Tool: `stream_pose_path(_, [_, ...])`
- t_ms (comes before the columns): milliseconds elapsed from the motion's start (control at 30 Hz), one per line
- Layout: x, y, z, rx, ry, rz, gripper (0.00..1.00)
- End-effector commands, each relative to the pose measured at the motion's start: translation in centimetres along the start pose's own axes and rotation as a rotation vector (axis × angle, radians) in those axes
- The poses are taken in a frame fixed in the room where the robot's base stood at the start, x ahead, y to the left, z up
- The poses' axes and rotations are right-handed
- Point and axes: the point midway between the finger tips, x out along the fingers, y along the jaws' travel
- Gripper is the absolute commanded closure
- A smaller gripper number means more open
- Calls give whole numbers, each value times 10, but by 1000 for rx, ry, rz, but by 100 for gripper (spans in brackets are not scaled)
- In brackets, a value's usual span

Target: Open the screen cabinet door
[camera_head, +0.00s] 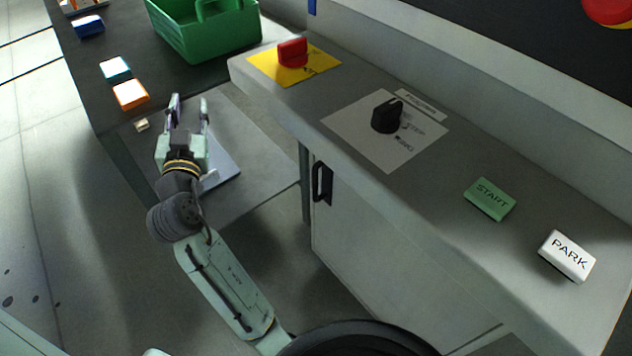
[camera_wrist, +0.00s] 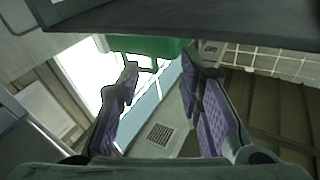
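A pale grey cabinet door (camera_head: 365,255) is below the console top, right of centre in the head view. It looks shut. A black upright bar handle (camera_head: 321,184) is near its upper left edge. My gripper (camera_head: 188,102) is to the left of the handle, well apart from it, near the dark bench. Its two fingers are spread with nothing between them. In the wrist view, my gripper (camera_wrist: 160,66) also shows open, with purple pads. I cannot make out the door handle in the wrist view.
The console (camera_head: 450,165) carries a red knob (camera_head: 292,53), a black knob (camera_head: 386,115), a START button (camera_head: 490,198) and a PARK button (camera_head: 567,256). A green bin (camera_head: 205,35) and small blocks are on the dark bench (camera_head: 95,50). Floor shows between my arm and the door.

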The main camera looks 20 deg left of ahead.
Motion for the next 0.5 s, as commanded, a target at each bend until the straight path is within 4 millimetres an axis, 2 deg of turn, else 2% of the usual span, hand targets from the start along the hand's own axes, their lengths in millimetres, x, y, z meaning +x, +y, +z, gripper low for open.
stream_pose_path(33, [-6,31,56,-31,-82,124,67])
stream_pose_path(100, [-25,78,111,-69,-149,315,67])
stream_pose_path(200, [-63,137,160,-127,-165,553,67])
stream_pose_path(300, [-97,176,181,-172,-125,716,67])
stream_pose_path(400, [-119,195,187,-198,-80,803,67])
stream_pose_path(500, [-126,204,188,-208,-58,839,67])
